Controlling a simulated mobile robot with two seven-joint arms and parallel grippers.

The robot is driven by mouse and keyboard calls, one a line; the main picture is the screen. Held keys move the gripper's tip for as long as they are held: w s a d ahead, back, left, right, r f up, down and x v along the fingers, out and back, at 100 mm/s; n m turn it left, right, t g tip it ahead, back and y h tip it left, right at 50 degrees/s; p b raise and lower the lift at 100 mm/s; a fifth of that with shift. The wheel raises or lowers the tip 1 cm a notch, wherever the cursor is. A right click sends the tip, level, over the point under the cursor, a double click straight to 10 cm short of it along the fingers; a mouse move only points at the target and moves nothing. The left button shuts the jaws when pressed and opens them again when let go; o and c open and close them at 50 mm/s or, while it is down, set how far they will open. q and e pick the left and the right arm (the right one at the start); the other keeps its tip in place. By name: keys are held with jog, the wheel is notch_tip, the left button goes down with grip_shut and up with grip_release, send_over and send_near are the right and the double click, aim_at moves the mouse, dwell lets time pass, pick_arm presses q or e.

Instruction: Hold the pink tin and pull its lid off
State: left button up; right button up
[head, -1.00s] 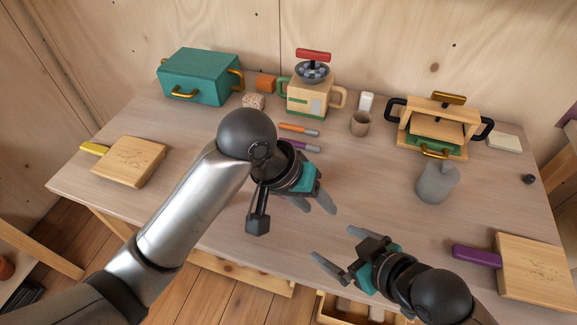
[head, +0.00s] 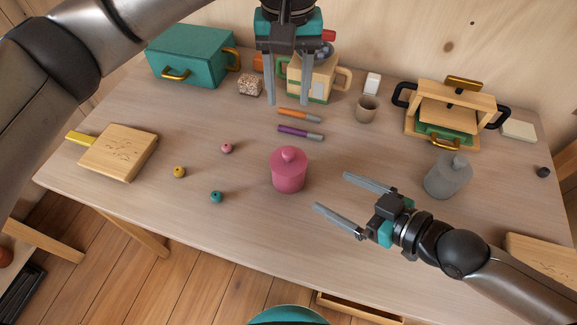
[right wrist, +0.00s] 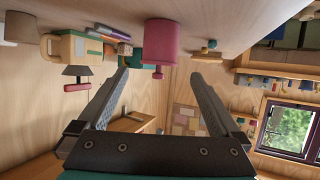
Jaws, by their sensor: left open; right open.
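The pink tin (head: 289,178) stands upright on the table with its lid (head: 289,156) and round knob on. It also shows in the right wrist view (right wrist: 161,42), ahead of the fingers. My left gripper (head: 288,103) is open and empty, pointing down above the table behind the tin. My right gripper (head: 332,192) is open and empty to the right of the tin, its fingers pointing left toward it and apart from it. In the right wrist view my right gripper (right wrist: 160,85) shows its two spread fingers.
A grey lidded pot (head: 447,177) stands right of my right gripper. Small beads (head: 216,197) lie left of the tin. The table's front is clear.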

aim_at(289, 152)
jog(key=x, duration=1.4)
jog(key=shift+w+a+f, duration=0.15)
jog(key=shift+a, duration=0.05)
grip_shut()
pick_arm(q)
jog(key=shift+o, duration=1.3)
jog(key=n, duration=0.2)
jog(key=f+n, duration=0.1)
jog(key=n, duration=0.1)
jog(key=shift+s, duration=0.1)
notch_tip(289, 152, down, 13)
jog(key=n, duration=0.5)
jog(key=shift+s+d+f, duration=0.1)
jog(key=shift+f, duration=0.05)
